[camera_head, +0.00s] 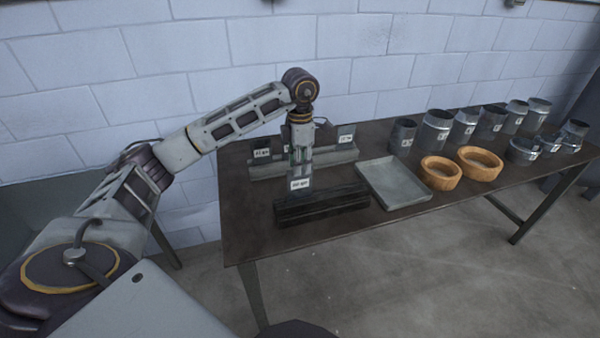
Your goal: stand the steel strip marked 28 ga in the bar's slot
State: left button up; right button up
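My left gripper (301,160) points straight down over the table. It appears shut on a steel strip with a white label (300,184); the label is too small to read surely, but looks like 28 ga. The strip is upright, its lower edge at the dark bar (340,201). I cannot tell whether it is in the bar's slot or just above or behind it. The gripper hides most of the strip. My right gripper is not in view.
A grey rack (268,170) behind holds labelled strips, one at its left (262,154) and one at its right (346,135). A grey tray (394,184) lies right of the bar.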

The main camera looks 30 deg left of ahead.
pick_arm(q)
jog(key=shift+r, duration=2.85)
jog(key=shift+s+f, duration=0.1)
